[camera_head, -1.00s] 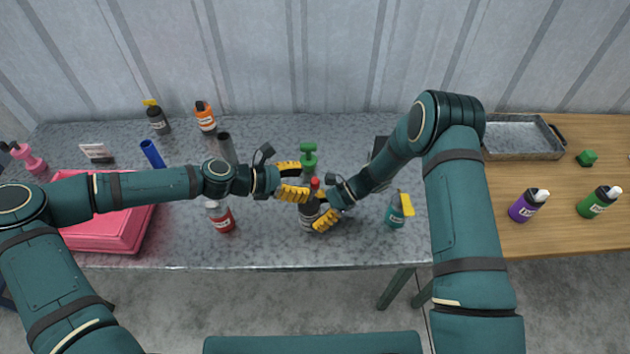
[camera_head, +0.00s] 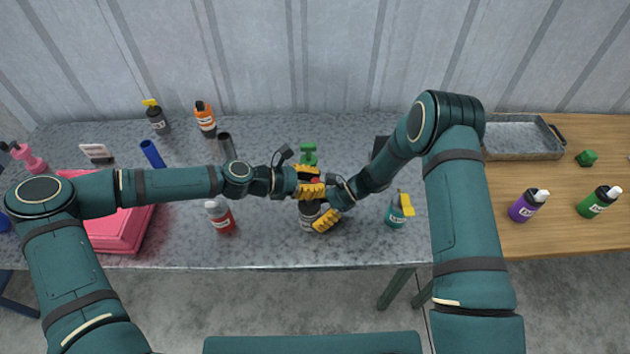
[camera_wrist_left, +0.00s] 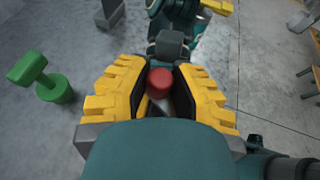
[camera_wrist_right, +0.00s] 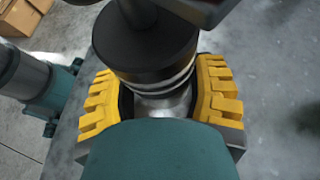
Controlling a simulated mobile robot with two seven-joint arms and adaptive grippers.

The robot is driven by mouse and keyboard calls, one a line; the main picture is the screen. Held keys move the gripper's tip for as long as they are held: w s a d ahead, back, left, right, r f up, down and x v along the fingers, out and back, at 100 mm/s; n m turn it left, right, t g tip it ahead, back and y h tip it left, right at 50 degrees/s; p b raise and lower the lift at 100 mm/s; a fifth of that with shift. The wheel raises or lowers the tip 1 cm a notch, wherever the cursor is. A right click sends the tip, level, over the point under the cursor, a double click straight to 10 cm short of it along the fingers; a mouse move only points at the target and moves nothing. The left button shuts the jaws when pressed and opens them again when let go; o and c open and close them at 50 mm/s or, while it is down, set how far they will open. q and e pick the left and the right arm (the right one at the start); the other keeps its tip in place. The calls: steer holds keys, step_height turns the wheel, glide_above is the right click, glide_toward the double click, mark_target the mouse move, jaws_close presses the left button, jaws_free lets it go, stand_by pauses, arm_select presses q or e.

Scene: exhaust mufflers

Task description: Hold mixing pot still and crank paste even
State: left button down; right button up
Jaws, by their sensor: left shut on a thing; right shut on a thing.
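The mixing pot (camera_head: 308,222) stands on the grey table, a dark-topped body with a pale label; its dark lid and metal side show in the right wrist view (camera_wrist_right: 158,80). My right gripper (camera_head: 328,218) is shut around the pot's body from the right. A red crank knob (camera_wrist_left: 160,82) sits between the fingers of my left gripper (camera_head: 312,184), which is shut on it above the pot. The knob is mostly hidden by the yellow fingers in the head view. The paste inside the pot is hidden.
A green object (camera_head: 308,154) stands close behind the pot. A red bottle (camera_head: 221,218) is to the left and a teal spray bottle (camera_head: 396,212) to the right. A pink case (camera_head: 105,228) lies at left.

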arm_select(q)
steer(key=shift+s+d+m+g, duration=0.15)
steer(key=shift+m+g, duration=0.65)
steer(key=shift+g, duration=0.1)
steer(key=c, duration=0.8)
jaws_free()
steer(key=shift+h, duration=0.3)
steer(key=v, duration=1.2)
